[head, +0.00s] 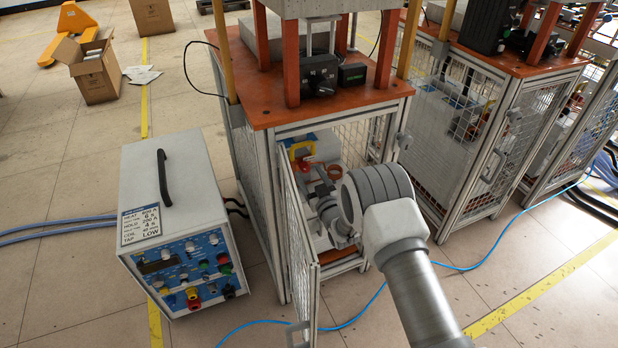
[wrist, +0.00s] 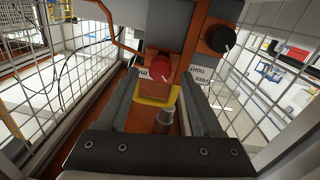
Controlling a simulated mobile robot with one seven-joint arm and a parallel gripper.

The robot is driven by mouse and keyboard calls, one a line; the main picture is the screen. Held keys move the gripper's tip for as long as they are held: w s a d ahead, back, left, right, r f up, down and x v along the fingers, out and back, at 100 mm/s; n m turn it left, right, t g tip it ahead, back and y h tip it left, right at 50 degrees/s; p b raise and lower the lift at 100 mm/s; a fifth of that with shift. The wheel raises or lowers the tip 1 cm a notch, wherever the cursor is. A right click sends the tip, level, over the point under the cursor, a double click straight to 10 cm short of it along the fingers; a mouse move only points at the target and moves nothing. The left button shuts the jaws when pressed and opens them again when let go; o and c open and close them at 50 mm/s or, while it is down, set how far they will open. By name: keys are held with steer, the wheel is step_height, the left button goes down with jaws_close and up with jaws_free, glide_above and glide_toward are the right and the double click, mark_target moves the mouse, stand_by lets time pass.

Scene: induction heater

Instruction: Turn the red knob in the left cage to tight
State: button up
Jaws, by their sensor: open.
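The left cage (head: 245,150) stands in the middle of the head view with its mesh door (head: 299,245) swung open. My arm reaches in through the opening, and my gripper (head: 318,178) is inside. In the wrist view my gripper (wrist: 161,84) is open, with its two dark fingers pointing into the cage.
A black knob (wrist: 221,38) is up and right of the red one. A yellow piece (wrist: 158,98) and a metal cylinder (wrist: 166,116) lie between the fingers. Mesh walls (wrist: 50,75) close in both sides. A power unit (head: 185,220) stands left of the cage.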

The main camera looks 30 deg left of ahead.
steer(key=shift+w+a, duration=0.3)
jaws_close()
stand_by(0.3)
